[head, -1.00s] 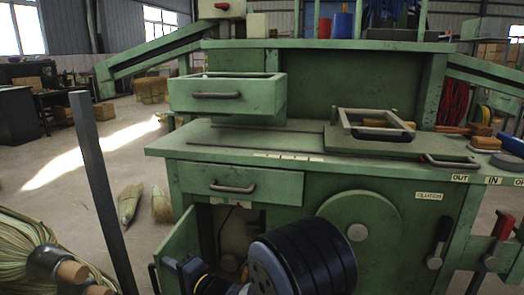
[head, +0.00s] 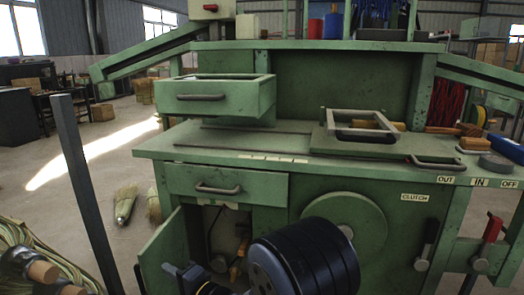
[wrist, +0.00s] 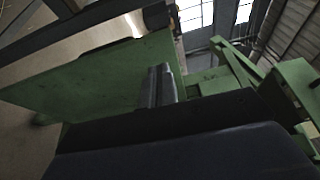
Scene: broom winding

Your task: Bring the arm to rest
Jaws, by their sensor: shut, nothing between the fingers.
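My gripper (head: 183,274) is low in the head view, in front of the open lower cupboard of the green machine bench (head: 375,230). Its fingers look closed and hold nothing. They also show as a narrow dark pair in the wrist view (wrist: 157,86), in front of a green panel (wrist: 95,85). My black arm link covers part of the bench front in the head view.
The cupboard door (head: 162,256) stands open beside my gripper. An upper drawer (head: 215,97) juts out. A dark post (head: 85,190) rises at the left, near bundled straw (head: 70,262). A red-handled lever (head: 492,229) is at the right. Open floor lies at the left.

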